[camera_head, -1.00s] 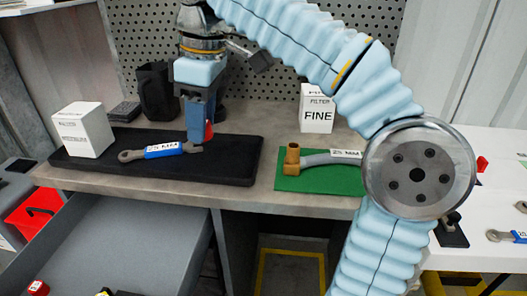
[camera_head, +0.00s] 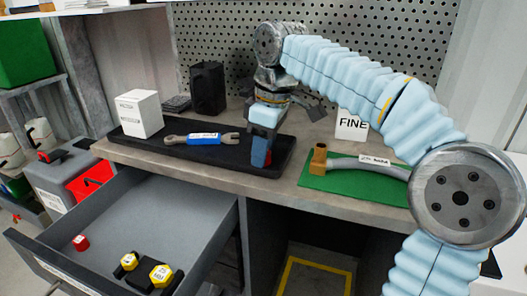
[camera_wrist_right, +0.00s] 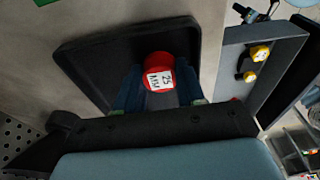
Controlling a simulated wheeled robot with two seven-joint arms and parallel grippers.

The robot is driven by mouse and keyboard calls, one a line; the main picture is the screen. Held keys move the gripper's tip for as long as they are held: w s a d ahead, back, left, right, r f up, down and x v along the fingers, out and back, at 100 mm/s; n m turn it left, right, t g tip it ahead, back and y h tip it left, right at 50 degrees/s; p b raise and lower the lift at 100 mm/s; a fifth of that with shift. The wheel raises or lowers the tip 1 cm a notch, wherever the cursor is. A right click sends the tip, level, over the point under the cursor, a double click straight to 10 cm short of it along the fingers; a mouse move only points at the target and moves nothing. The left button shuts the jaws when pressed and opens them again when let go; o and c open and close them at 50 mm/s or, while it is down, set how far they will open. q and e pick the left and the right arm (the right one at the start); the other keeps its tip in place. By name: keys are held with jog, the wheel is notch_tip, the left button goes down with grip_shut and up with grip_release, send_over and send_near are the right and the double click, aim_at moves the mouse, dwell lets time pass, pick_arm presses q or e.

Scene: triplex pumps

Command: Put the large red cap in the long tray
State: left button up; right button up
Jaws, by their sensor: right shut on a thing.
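The large red cap (camera_wrist_right: 158,68), labelled 25 MM, is between the fingers of my right gripper (camera_wrist_right: 160,88), which is shut on it. In the head view my right gripper (camera_head: 261,157) points down at the right end of the long black tray (camera_head: 180,150). Only a sliver of the cap (camera_head: 268,158) shows there beside a blue finger. The cap is over or in the tray; I cannot tell whether it touches the tray floor. My left gripper is not in view.
A wrench with a blue handle (camera_head: 204,139) and a white box (camera_head: 138,113) are in the tray. A green mat (camera_head: 330,180) with a hose lies to the right. The open drawer (camera_head: 150,225) below holds a small red cap (camera_head: 81,242) and yellow-topped parts (camera_head: 161,275).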

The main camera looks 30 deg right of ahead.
aim_at(270, 153)
jog(key=shift+f, duration=0.2)
jog(key=o, duration=0.7)
jog(key=shift+o, duration=0.2)
jog(key=shift+r, duration=0.5)
notch_tip(270, 153, up, 11)
jog(key=s+d+p, duration=0.1)
jog(key=shift+r+p, duration=0.15)
jog(key=shift+p, duration=0.2)
jog(key=shift+s+d, duration=0.1)
